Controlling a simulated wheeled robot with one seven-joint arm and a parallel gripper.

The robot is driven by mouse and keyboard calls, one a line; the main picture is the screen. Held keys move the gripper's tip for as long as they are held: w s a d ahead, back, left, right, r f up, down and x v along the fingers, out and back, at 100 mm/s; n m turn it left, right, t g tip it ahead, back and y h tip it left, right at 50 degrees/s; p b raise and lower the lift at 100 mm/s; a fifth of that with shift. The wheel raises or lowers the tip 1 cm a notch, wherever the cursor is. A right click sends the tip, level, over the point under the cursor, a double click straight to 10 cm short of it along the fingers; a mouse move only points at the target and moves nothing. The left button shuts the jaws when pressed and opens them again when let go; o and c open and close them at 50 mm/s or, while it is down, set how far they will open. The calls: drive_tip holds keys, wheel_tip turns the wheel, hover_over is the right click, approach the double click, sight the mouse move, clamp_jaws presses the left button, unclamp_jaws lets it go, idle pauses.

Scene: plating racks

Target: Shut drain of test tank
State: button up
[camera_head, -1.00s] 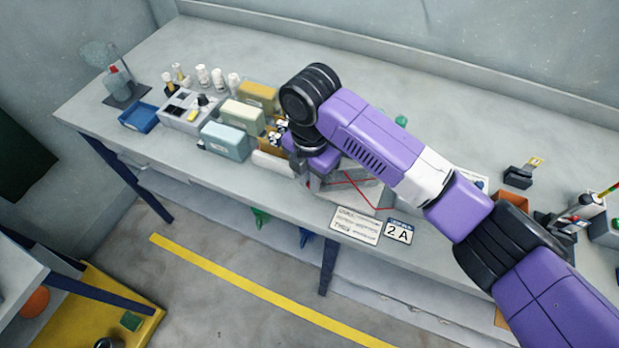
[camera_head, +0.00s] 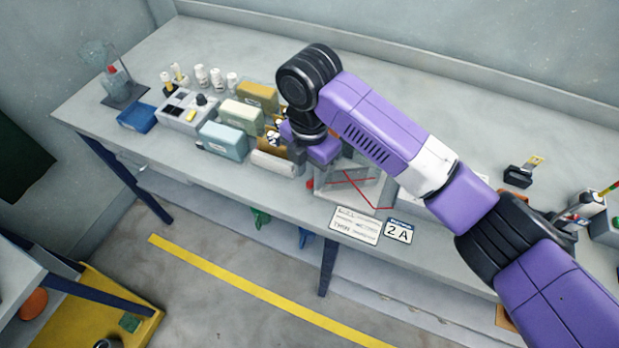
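A clear box-like tank (camera_head: 376,190), which looks like the test tank, stands near the front edge of the bench with red lines across it. A small red part (camera_head: 310,184) shows at its lower left corner; I cannot tell for sure that it is the drain handle. My gripper (camera_head: 290,156) is just left of the tank, below my purple wrist, close to the front boxes. Its fingers are small and mostly hidden by my wrist, so their opening does not show. My arm covers the back of the tank.
Left of my gripper are a light blue box (camera_head: 222,140), a cream box (camera_head: 242,115), a yellow box (camera_head: 260,96), white bottles (camera_head: 216,77) and a blue tray (camera_head: 137,117).

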sight(309, 183)
drive_tip(key=shift+r+b, duration=0.3)
drive_tip(key=shift+r, duration=2.2)
